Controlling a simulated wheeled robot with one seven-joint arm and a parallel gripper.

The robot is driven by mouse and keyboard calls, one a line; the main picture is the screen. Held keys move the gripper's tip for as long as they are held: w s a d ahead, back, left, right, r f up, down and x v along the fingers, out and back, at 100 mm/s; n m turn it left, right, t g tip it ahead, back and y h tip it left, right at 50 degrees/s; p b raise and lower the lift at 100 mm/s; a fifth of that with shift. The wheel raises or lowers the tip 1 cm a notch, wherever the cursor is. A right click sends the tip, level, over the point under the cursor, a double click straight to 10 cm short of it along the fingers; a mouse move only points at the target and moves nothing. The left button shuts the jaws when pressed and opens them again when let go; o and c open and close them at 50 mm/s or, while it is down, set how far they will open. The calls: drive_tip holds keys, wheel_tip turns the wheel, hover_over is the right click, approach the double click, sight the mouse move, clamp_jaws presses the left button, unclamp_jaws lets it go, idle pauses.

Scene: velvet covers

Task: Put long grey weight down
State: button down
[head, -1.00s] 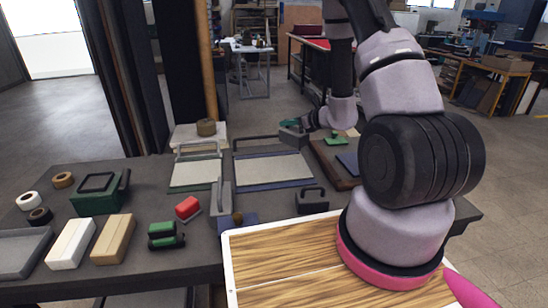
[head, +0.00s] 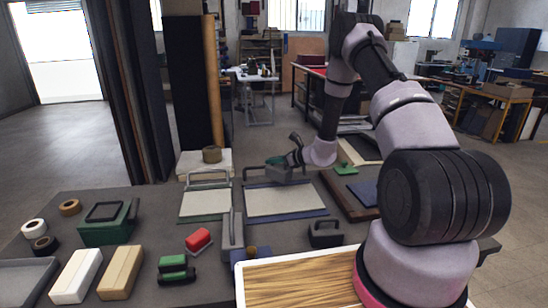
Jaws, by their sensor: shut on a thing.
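A similar grey bar with a handle (head: 208,180) lies along the back edge of the left pale panel (head: 205,206).
Near the front are a red-topped block (head: 198,239), green blocks (head: 174,268), a dark handled weight (head: 325,234) and a wooden board (head: 300,285). A green box (head: 106,224) and tape rolls (head: 69,207) are at left. A brown board (head: 348,192) lies to the right.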

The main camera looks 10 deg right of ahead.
sight(273, 170)
drive_tip(key=shift+w+f, duration=0.1)
drive_tip(key=shift+f, duration=2)
drive_tip(key=c, duration=1.3)
unclamp_jaws()
drive_tip(key=shift+f, duration=0.15)
drive_tip(key=o, duration=0.5)
drive_tip(key=shift+c, duration=0.2)
